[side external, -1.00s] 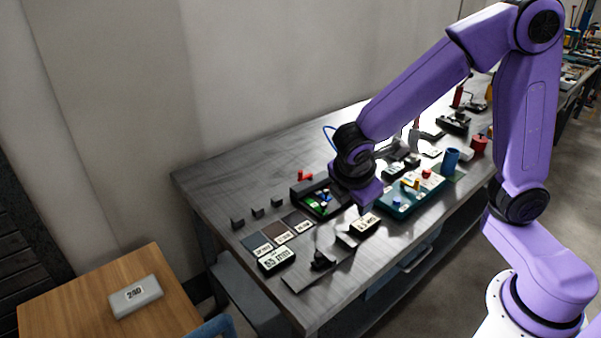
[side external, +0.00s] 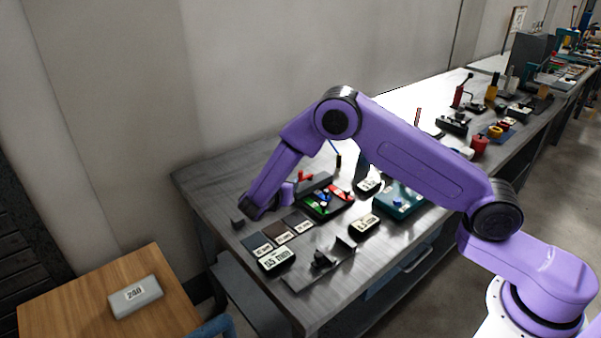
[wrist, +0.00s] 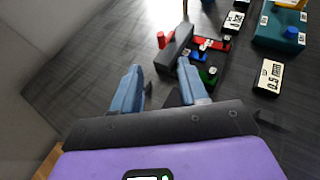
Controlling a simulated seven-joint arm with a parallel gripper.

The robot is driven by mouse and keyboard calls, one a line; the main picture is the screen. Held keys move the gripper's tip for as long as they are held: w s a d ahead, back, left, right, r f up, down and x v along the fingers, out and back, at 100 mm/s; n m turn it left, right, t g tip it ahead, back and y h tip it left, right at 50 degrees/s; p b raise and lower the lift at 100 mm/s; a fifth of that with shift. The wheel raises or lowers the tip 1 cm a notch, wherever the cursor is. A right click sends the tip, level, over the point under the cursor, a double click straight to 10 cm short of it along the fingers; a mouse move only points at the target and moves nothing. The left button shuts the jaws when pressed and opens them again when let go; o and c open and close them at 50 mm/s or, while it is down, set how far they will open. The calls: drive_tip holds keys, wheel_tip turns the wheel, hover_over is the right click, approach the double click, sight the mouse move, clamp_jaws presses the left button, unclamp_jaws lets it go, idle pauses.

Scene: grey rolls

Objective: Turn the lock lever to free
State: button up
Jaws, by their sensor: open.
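A small red lever-like piece (side external: 304,176) sits at the back of the table beside a dark grey bar (side external: 314,184). In the wrist view the red piece (wrist: 163,40) lies just left of the bar (wrist: 176,46), beyond my fingertips. I cannot tell for sure that it is the lock lever, nor read its setting. In the side view my wrist is low over the table's left back part, left of the red piece, and the fingers are hidden.
A black tray (side external: 312,211) with red, green, blue and white parts lies right of the bar. Labelled blocks (side external: 364,224), dark labelled plates (side external: 282,237) and a teal box (side external: 396,208) stand nearby. A small dark block (side external: 237,223) is near my wrist. The wall is behind.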

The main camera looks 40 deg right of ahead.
sight(300, 172)
drive_tip(key=x, duration=1.6)
drive_tip(key=shift+d+f, duration=0.1)
drive_tip(key=shift+d, duration=0.1)
clamp_jaws()
